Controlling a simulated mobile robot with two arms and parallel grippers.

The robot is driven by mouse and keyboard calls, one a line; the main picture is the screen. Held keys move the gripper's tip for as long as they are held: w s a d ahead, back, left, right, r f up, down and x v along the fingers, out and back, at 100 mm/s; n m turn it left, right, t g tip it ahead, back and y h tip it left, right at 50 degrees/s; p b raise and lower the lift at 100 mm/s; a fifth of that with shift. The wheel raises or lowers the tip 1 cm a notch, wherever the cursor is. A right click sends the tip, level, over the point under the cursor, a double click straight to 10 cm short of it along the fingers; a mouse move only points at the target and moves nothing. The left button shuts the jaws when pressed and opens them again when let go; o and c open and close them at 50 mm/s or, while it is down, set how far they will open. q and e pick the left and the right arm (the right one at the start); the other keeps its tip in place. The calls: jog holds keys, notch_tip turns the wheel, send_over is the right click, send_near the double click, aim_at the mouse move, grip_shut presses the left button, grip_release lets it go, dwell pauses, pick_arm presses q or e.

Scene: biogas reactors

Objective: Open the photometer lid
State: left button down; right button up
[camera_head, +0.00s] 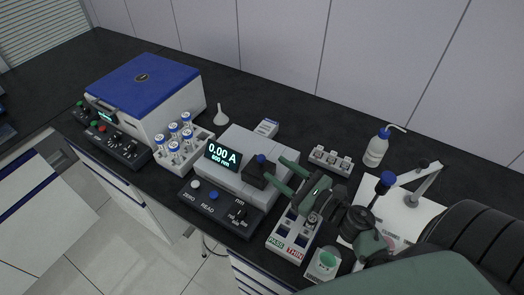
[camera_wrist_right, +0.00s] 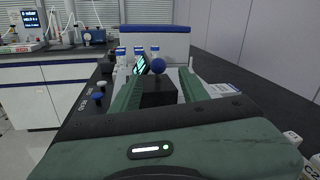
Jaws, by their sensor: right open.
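The photometer (camera_head: 228,146) is a pale box with a lit display reading 0.00 A, 600 nm. Its lid is a small black block (camera_head: 254,177) with a blue ball knob (camera_head: 261,158) on top. The lid appears down on the housing. My right gripper (camera_head: 273,169) is open at the lid, with its green fingers pointing toward it. In the right wrist view, the black lid (camera_wrist_right: 158,94) and knob (camera_wrist_right: 158,66) stand between the two spread fingers (camera_wrist_right: 159,84), with no clear grip on them. My left gripper is out of view.
A rack of capped vials (camera_head: 173,160) and a blue-topped box instrument (camera_head: 150,84) stand left of the photometer. A wash bottle (camera_head: 377,148) and small rack (camera_head: 330,160) stand to the right.

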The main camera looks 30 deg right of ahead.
aim_at(263, 162)
jog(key=shift+w+a+r+p, duration=0.2)
jog(key=shift+w+a+p, duration=0.15)
jog(key=shift+w, duration=0.3)
jog(key=shift+w+a+r+p, duration=0.2)
jog(key=shift+w+a+p, duration=0.1)
jog(key=shift+w, duration=0.3)
jog(key=x, duration=0.1)
jog(key=p+x, duration=0.1)
jog(key=x, duration=0.1)
jog(key=shift+w+f, duration=0.2)
jog(key=shift+f, duration=0.05)
jog(key=shift+w, duration=0.25)
jog(key=shift+f, duration=0.1)
jog(key=c, duration=0.9)
grip_shut()
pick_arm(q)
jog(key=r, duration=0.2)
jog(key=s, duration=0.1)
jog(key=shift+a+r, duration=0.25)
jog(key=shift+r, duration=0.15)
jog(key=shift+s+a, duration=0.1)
